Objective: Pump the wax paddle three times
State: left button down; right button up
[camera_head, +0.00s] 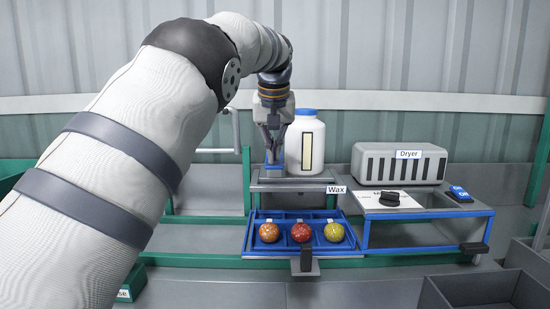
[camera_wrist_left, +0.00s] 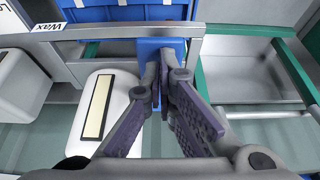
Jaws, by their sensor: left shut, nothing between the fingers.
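In the left wrist view the paddle (camera_wrist_left: 160,45) lies just beyond my fingertips. My left gripper (camera_head: 273,157) points down over the paddle from above, shut and empty; its fingertips (camera_wrist_left: 165,62) overlap the paddle's edge in the left wrist view. I cannot tell whether they touch it. The fingers hide part of the paddle. My right gripper is not in view.
A grey dryer (camera_head: 399,163), a black knob (camera_head: 390,198) and a blue switch (camera_head: 460,194) stand to the right. A grey bin (camera_head: 480,290) is at the lower right. Green rails run around the bench.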

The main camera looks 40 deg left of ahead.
aim_at(274, 166)
pick_arm(q)
jog(key=shift+f, duration=1.9)
jog(key=shift+r, duration=0.1)
jog(key=shift+r+b, duration=0.3)
jog(key=shift+r, duration=1.75)
